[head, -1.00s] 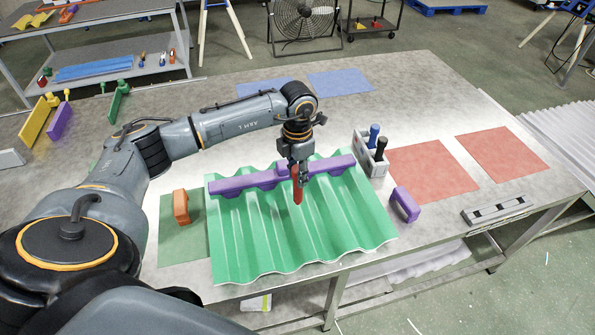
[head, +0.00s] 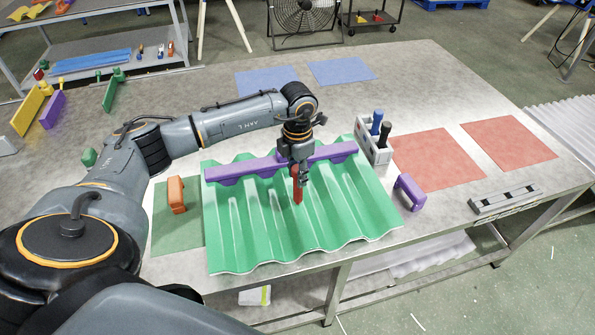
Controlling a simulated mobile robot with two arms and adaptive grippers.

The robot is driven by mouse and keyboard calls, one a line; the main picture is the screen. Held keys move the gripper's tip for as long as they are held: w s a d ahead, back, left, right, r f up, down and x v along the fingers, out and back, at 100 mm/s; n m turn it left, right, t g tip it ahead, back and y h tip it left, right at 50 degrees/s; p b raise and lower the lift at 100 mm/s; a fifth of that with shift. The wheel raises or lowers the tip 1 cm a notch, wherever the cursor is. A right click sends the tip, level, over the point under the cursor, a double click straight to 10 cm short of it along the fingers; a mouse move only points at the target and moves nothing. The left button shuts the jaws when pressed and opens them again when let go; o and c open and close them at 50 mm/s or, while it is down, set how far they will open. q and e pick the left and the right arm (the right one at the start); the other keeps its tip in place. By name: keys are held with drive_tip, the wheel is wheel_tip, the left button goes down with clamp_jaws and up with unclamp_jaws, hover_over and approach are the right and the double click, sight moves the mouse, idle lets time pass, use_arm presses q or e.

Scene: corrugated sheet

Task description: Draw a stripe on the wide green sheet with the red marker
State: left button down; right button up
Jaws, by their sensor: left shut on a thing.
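The wide green corrugated sheet (head: 260,235) lies on the metal table in front of me. A purple bar (head: 235,172) lies across its far part. My left gripper (head: 299,177) points down over the sheet, just on the near side of the bar, and is shut on the red marker (head: 298,191). The marker is upright with its tip low over the sheet; I cannot tell whether it touches. No drawn line shows on the sheet. My right gripper is not in view.
A grey holder (head: 374,152) with a blue and a black marker stands right of the sheet. A purple handled block (head: 410,192) is beside the sheet's right edge; an orange one (head: 176,194) is at its left. Red mats (head: 437,160) lie farther right.

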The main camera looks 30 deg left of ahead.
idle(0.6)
use_arm(q)
drive_tip(key=shift+f, duration=0.35)
drive_tip(key=shift+w+a+b, duration=0.1)
drive_tip(key=shift+a+b, duration=0.05)
drive_tip(key=shift+b, duration=0.2)
